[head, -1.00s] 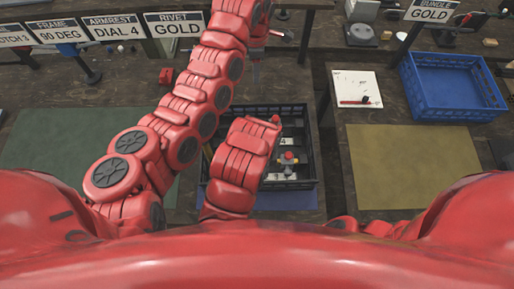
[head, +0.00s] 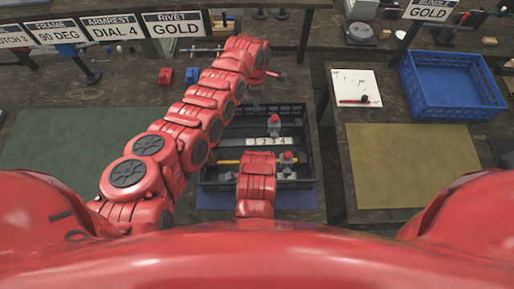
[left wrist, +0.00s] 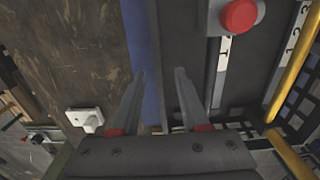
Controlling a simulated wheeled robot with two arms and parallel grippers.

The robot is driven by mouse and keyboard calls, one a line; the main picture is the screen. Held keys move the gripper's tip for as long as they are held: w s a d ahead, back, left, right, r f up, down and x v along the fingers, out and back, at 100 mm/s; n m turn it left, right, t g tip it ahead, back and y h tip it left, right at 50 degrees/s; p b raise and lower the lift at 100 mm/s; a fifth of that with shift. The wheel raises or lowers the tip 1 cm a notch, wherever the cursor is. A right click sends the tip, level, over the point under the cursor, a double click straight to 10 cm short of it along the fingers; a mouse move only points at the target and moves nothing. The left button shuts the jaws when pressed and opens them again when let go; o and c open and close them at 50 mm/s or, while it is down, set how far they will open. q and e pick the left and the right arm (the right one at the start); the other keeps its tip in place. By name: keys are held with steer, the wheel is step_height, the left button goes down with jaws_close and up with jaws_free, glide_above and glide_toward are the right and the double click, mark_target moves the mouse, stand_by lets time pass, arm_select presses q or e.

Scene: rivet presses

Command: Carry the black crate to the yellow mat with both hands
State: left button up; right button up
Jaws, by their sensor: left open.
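The black crate (head: 311,140) stands at the middle of the bench on a blue mat (head: 300,199). Red-knobbed fixtures (head: 275,128), a number strip (head: 268,141) and a yellow bar (head: 229,162) show within its outline. My left gripper (head: 256,98) is at the crate's far side, partly hidden by my arm. In the left wrist view its fingers (left wrist: 160,74) are open, with a thin dark crate wall (left wrist: 153,50) between them in the picture; I see no contact. The yellow mat (head: 410,160) lies flat and empty at right. My right arm covers the crate's near side; its gripper is hidden.
A blue crate (head: 452,85) stands behind the yellow mat. A white board (head: 356,88) lies left of it. A dark gap (head: 330,150) separates the middle and right benches. A green mat (head: 70,140) lies at left. Signs (head: 177,25) stand along the back.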

arm_select(q)
steer(key=shift+w+f, duration=0.1)
steer(key=shift+f, duration=0.25)
arm_select(e)
steer(key=shift+a+f, duration=0.1)
steer(key=shift+f, duration=0.3)
arm_select(q)
steer(key=c, duration=0.3)
arm_select(e)
steer(key=c, duration=0.3)
arm_select(q)
jaws_close()
arm_select(e)
jaws_close()
steer(key=shift+r, duration=0.1)
